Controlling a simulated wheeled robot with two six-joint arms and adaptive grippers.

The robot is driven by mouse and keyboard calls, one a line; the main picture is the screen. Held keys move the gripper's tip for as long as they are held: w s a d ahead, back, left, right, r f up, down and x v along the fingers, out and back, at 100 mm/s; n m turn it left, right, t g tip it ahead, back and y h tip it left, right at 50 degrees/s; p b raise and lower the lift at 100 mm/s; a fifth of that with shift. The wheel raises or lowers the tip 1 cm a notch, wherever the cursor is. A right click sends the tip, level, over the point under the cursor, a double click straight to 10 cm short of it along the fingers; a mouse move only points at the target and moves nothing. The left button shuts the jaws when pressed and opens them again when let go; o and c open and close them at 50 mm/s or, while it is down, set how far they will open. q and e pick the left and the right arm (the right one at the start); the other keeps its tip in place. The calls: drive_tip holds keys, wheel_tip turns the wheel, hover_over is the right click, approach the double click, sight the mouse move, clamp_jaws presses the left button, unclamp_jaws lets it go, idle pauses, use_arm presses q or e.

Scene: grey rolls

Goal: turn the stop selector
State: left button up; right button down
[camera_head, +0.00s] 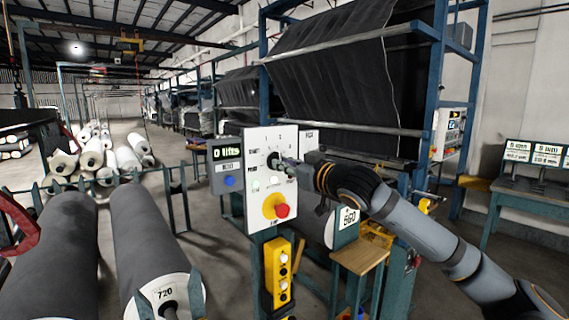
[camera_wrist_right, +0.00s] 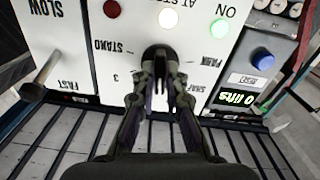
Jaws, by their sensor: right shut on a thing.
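The stop selector (camera_wrist_right: 158,52) is a dark knob on a white control panel (camera_head: 258,144), with printed positions around it that include "STAND", "3" and "PARK". My right gripper (camera_wrist_right: 157,78) is shut on the selector, its two fingers on either side of the knob in the right wrist view. In the head view my right gripper (camera_head: 284,163) reaches the panel from the right, and its fingers hide most of the knob. The pointing direction of the knob is hard to tell. My left gripper is not in view.
Below the selector is a red mushroom button (camera_head: 281,211) on a yellow base. A lever (camera_wrist_right: 40,80) stands by the SLOW/FAST scale in the wrist view. A display box (camera_head: 228,168) is left of the panel. Large grey rolls (camera_head: 150,240) lie at the lower left.

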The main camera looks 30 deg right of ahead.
drive_tip(key=shift+n+p, duration=0.65)
drive_tip(key=shift+n, duration=4.35)
drive_tip(key=c, duration=1.4)
unclamp_jaws()
drive_tip(key=shift+a, duration=0.1)
